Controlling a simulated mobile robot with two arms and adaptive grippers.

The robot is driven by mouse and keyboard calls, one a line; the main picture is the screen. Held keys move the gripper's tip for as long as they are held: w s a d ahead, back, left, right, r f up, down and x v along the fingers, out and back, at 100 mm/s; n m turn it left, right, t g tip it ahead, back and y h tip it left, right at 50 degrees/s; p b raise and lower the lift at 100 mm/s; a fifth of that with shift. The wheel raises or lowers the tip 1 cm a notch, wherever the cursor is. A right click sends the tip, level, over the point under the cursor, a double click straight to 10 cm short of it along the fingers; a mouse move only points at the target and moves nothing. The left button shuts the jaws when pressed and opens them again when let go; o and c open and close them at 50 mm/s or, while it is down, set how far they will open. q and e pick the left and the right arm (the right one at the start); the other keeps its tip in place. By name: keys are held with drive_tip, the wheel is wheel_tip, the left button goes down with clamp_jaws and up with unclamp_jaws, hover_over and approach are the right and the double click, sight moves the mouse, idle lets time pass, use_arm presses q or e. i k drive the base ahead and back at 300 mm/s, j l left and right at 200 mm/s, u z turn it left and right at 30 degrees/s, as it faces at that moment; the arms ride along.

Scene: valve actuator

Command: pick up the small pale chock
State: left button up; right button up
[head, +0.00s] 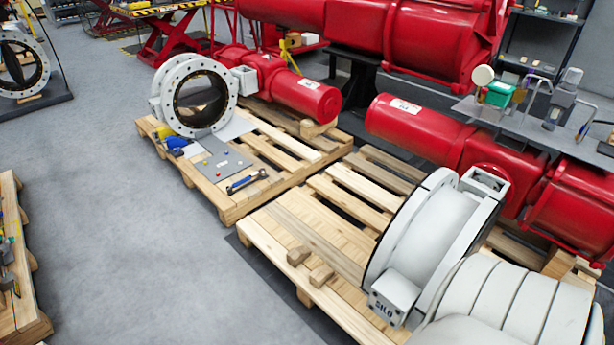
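Two small wooden blocks lie close together on the near wooden pallet (265,235), left of the large white valve. The paler block (321,275) is the nearer one, close to the pallet's front edge, and looks like the small pale chock. The other block (298,256) is browner and lies just behind and left of it. I cannot tell whether the two touch. Neither of my grippers is in view, and nothing is seen holding either block.
The white valve (425,235) with its "SILO" box (395,294) stands right of the blocks. A second pallet (235,210) behind carries a flanged valve (228,98), tools and a grey plate (222,163). Red actuators (420,128) fill the back.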

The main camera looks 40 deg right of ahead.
sight(319, 278)
drive_tip(key=i+j+z, duration=0.15)
drive_tip(key=i+z, duration=0.35)
drive_tip(key=i+j+z, duration=0.3)
drive_tip(key=i+z, duration=0.15)
drive_tip(key=i+j+z, duration=0.5)
drive_tip(key=k+l, duration=0.05)
